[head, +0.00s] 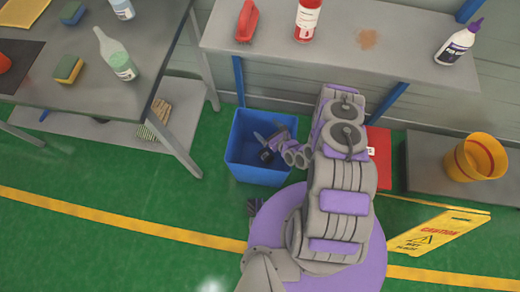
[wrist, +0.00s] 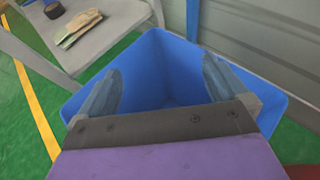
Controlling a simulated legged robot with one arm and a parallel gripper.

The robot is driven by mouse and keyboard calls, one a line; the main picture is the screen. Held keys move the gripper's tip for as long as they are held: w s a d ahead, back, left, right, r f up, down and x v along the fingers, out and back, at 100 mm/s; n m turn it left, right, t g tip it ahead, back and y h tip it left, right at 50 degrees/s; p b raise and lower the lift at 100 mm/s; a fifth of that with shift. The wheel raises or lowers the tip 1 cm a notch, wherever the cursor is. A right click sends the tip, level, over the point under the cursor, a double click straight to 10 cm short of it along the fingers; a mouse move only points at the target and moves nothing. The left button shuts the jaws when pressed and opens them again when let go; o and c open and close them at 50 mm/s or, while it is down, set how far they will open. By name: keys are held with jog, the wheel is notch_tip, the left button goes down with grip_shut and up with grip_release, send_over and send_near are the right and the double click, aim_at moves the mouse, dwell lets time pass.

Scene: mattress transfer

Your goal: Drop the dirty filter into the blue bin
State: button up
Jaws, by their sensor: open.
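The blue bin (head: 243,170) stands on the green floor between the two tables in the head view. It fills the middle of the wrist view (wrist: 255,85). My gripper (head: 262,146) is over the bin's opening, with its fingers pointing into it. In the wrist view my gripper (wrist: 160,82) is open, its two fingers wide apart, with nothing between them. The part of the bin's inside that shows there looks empty; the near part is hidden by my gripper. I cannot make out a dirty filter in either view.
A grey workbench (head: 100,65) with sponges and bottles is at the left. A grey shelf table (head: 345,45) stands behind the bin. A red box (head: 380,150), a yellow bucket (head: 475,158) and a yellow caution sign (head: 437,233) are to the right. The green floor at front left is clear.

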jog(key=p+v, duration=0.3)
jog(key=v, duration=1.1)
jog(key=shift+d+f, duration=0.15)
